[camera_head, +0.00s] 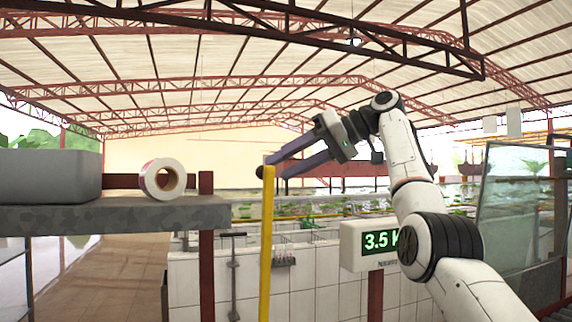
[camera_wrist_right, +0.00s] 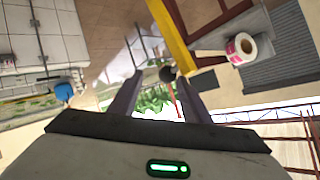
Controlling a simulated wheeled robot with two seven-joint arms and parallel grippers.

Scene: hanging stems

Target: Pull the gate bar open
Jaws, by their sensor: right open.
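The yellow gate bar (camera_head: 267,245) stands upright, nearly vertical, in the middle of the head view. Its top end is beside the fingertips of my right gripper (camera_head: 275,167), with a small dark piece there. My left gripper is not in view.
A grey shelf (camera_head: 120,216) at left holds a grey bin (camera_head: 50,177) and a tape roll (camera_head: 162,179). A scale display reading 3.5 (camera_head: 375,242) stands behind my right arm. A tiled white wall (camera_head: 310,285) lies beyond the bar. A glass panel (camera_head: 508,205) is at right.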

